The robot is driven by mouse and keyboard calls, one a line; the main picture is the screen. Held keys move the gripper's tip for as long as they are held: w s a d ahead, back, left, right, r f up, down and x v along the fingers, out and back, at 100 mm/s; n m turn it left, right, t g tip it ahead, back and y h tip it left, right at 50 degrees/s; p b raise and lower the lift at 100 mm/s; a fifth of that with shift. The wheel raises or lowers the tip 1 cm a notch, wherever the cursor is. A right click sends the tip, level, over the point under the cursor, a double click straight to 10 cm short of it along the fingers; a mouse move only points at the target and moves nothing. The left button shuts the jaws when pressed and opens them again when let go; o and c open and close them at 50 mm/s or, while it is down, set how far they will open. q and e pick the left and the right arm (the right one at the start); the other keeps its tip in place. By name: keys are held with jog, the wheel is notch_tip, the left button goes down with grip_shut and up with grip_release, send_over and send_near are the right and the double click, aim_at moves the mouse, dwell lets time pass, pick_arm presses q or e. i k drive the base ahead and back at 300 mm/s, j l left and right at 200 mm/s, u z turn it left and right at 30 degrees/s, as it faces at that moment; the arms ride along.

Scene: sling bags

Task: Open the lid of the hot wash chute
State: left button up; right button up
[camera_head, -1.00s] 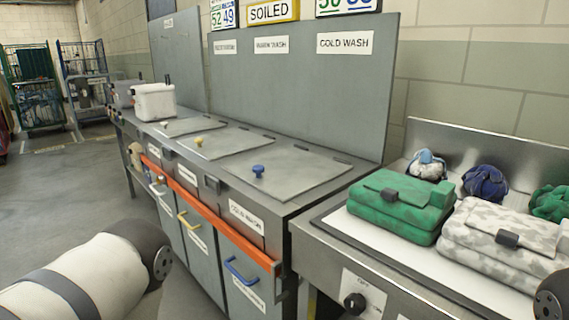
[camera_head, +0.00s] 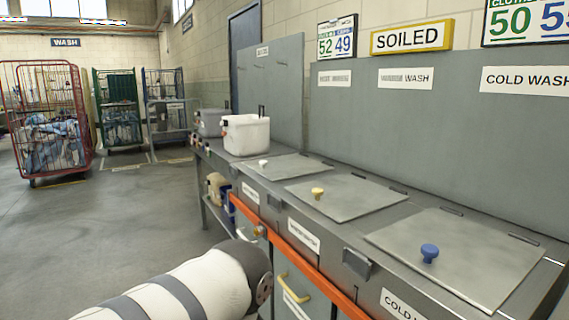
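Three flat metal chute lids lie shut in a row on the grey counter. The near lid (camera_head: 470,255) has a blue knob (camera_head: 429,252) and stands below a COLD WASH sign (camera_head: 525,80). The middle lid (camera_head: 348,197) has a yellow knob (camera_head: 317,193), below a blurred sign ending in WASH (camera_head: 405,78). The far lid (camera_head: 290,167) has a white knob (camera_head: 263,163); the leftmost sign (camera_head: 334,78) is too blurred to read. I cannot read "hot" on any label. Part of my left arm shows at the bottom, but neither gripper is in view.
A white bin (camera_head: 246,135) and a grey bin (camera_head: 211,123) stand at the counter's far end. An orange rail (camera_head: 300,262) runs along its front, above a yellow handle (camera_head: 292,287). Wheeled cages (camera_head: 47,125) stand at the back left. The floor (camera_head: 110,220) between is clear.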

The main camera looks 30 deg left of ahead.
aim_at(276, 168)
jog(key=i+j+z, duration=0.35)
jog(key=j, duration=1.3)
jog(key=k+j+z, duration=0.1)
jog(key=j+z, duration=0.25)
jog(key=j, duration=1.25)
